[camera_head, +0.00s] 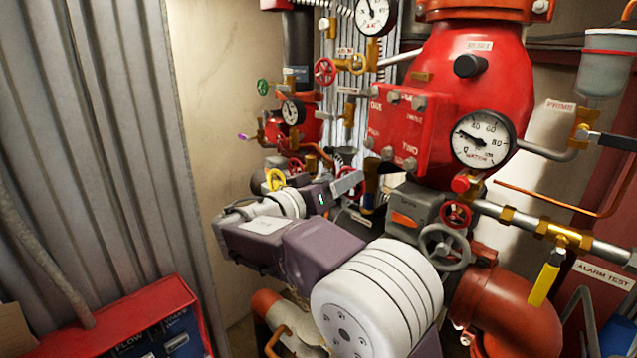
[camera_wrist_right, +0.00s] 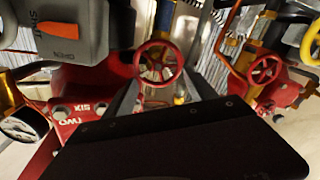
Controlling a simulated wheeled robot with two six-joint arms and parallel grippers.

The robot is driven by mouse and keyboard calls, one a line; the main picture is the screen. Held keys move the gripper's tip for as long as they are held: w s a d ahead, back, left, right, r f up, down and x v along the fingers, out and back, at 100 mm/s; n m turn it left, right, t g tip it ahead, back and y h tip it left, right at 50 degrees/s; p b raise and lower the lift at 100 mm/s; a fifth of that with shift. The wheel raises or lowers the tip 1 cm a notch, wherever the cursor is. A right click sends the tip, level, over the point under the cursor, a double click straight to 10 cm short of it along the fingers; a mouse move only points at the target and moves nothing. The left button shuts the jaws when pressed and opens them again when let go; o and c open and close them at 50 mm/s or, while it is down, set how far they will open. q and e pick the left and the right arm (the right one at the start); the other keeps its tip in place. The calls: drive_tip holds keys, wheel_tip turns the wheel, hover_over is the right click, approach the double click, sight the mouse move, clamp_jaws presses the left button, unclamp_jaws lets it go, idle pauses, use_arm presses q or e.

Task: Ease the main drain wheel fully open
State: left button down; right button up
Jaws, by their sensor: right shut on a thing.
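A small red handwheel with spokes (camera_wrist_right: 158,62) sits between the two fingers of my right gripper (camera_wrist_right: 163,88) in the right wrist view. The gripper is shut on it. In the head view my right gripper (camera_head: 350,198) reaches in left of the grey valve body with an orange indicator (camera_head: 405,218). There the gripper and nearby pipework mostly hide the held wheel. I can read no label naming it as the main drain wheel. How far it is turned cannot be told. My left gripper is not in view.
The large red valve (camera_head: 465,85) with a gauge (camera_head: 482,138) stands at right. Corrugated metal wall (camera_head: 95,130) and a red box (camera_head: 150,325) are at left.

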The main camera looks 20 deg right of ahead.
drive_tip(key=shift+s+d+r, duration=0.1)
drive_tip(key=shift+d+r, duration=0.2)
drive_tip(key=shift+d, duration=0.05)
drive_tip(key=shift+a+r, duration=0.1)
drive_tip(key=shift+c, duration=0.2)
drive_tip(key=o, duration=1.5)
drive_tip(key=shift+s, duration=0.1)
drive_tip(key=shift+s, duration=0.15)
drive_tip(key=shift+w, duration=0.25)
